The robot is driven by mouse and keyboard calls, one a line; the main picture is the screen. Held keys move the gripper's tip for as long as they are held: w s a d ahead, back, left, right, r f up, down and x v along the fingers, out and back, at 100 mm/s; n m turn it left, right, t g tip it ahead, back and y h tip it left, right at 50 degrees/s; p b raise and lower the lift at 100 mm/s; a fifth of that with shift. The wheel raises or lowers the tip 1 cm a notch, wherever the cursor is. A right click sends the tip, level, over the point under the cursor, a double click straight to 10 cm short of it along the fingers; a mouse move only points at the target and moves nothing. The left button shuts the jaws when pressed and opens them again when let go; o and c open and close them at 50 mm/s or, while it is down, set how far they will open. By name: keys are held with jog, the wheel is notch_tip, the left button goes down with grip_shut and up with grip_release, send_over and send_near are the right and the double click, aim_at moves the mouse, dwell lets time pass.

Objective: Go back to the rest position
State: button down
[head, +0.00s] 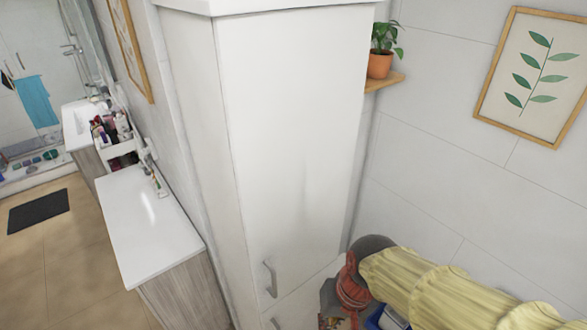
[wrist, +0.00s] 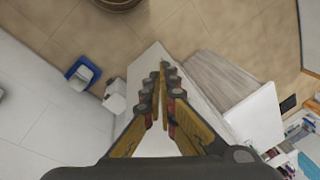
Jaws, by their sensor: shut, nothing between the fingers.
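My gripper (wrist: 163,80) is in the wrist view, its two yellow and dark fingers together at the tips with nothing between them. It points toward the floor, in front of a white surface with a wood-grain side. It is clear of the objects around it. I cannot make out its fingers in the head view. A cosmetics cart with bottles (head: 112,128) stands at the left in the head view, beyond the white counter. Bottles on white shelves also show at the lower right of the wrist view (wrist: 290,160).
A tall white cabinet (head: 290,130) fills the middle of the head view. The white counter (head: 150,222) is left of it. A plant (head: 381,60) stands on a wall shelf at the right. A blue and white object (wrist: 84,72) is left of my gripper. Tan floor (head: 70,265) is open.

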jog(key=s+d+f+t+h+b, duration=0.2)
jog(key=d+f+t+b, duration=0.2)
jog(key=d+b, duration=0.7)
jog(key=shift+d+f+t+b, duration=0.4)
jog(key=shift+f+b, duration=0.3)
jog(key=shift+b, duration=2.1)
